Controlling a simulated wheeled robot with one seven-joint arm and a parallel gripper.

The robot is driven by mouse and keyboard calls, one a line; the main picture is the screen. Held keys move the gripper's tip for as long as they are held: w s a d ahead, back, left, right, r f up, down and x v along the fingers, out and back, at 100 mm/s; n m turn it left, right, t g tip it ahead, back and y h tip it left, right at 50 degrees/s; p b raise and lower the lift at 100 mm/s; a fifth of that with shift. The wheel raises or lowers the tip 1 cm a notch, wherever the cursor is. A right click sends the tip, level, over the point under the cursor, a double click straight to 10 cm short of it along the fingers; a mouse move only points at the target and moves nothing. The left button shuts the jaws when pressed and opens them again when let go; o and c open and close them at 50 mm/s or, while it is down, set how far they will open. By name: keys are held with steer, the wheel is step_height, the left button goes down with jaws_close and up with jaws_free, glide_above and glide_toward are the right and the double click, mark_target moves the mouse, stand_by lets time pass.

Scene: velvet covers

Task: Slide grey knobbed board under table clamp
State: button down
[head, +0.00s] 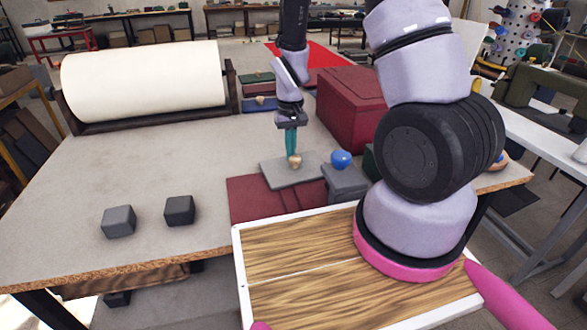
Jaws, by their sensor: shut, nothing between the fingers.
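The grey knobbed board (277,174) lies flat on the table, with a tan knob (295,162) on top. Its front part overlaps a dark red panel. My gripper (292,152) points down with teal fingers shut and empty. The fingertips are right at the knob, partly overlapping it in the head view; I cannot tell whether they touch it. The table clamp appears to be the grey block (346,182) with a blue ball (341,159) on top, just right of the board. My arm hides the area to the clamp's right.
The dark red panel (250,202) lies at the table's front edge. A large dark red box (345,105) stands behind the clamp. Two dark cubes (118,221) (179,210) sit at front left. A big white roll (145,80) stands at back left. The table's middle left is clear.

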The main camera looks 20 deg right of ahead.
mark_target(295, 158)
steer(key=shift+s, duration=1.05)
steer(key=shift+s, duration=0.1)
steer(key=shift+s, duration=0.95)
steer(key=shift+s, duration=0.1)
steer(key=shift+s, duration=1.85)
steer(key=shift+s, duration=0.1)
steer(key=shift+s, duration=0.85)
steer(key=shift+r, duration=0.1)
